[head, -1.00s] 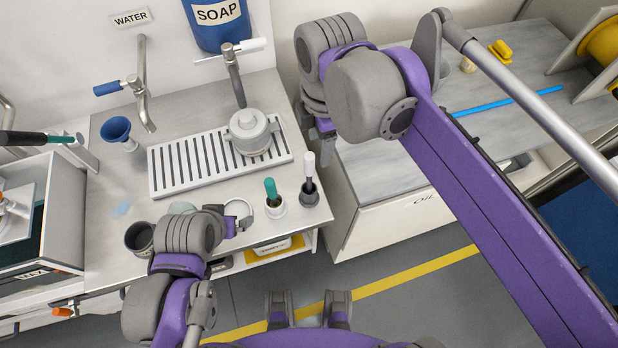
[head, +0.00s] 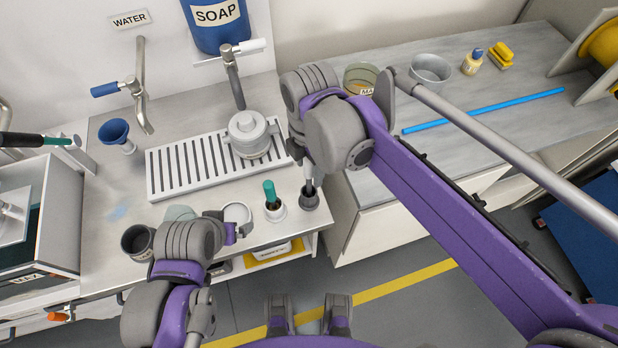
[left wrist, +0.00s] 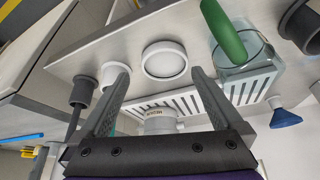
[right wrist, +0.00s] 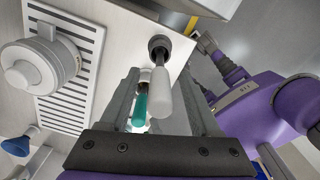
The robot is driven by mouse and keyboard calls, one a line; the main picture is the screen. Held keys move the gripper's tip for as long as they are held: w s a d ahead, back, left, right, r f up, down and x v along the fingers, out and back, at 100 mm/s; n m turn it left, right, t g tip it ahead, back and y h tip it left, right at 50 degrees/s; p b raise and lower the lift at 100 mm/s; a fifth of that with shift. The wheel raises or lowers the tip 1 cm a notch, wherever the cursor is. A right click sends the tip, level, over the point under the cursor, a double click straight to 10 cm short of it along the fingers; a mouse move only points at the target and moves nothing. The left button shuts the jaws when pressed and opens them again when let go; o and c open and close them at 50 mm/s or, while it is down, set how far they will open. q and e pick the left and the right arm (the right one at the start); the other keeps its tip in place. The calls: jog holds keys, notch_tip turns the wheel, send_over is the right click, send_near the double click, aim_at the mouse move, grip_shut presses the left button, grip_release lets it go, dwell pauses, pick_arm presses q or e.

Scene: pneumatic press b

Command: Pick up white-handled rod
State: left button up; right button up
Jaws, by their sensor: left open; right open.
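The white-handled rod (head: 309,181) stands upright in a dark grey holder (head: 310,200) at the counter's front right corner; my right gripper partly covers its handle in the head view. In the right wrist view, the white handle (right wrist: 161,92) shows between the fingers of my open right gripper (right wrist: 163,68). My right gripper (head: 307,163) is right above the rod in the head view. I cannot tell whether it touches the handle. My left gripper (left wrist: 158,75) is open and empty near the counter's front edge, by a white ring-like dish (left wrist: 164,60).
A green-handled rod (head: 270,192) stands in a white holder just left of the white-handled one. A white lidded pot (head: 249,135) sits on the slatted drain rack (head: 170,172). A blue funnel (head: 115,131) is at left. A blue stick (head: 484,110) lies on the right bench.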

jog(key=shift+f, duration=0.35)
grip_shut()
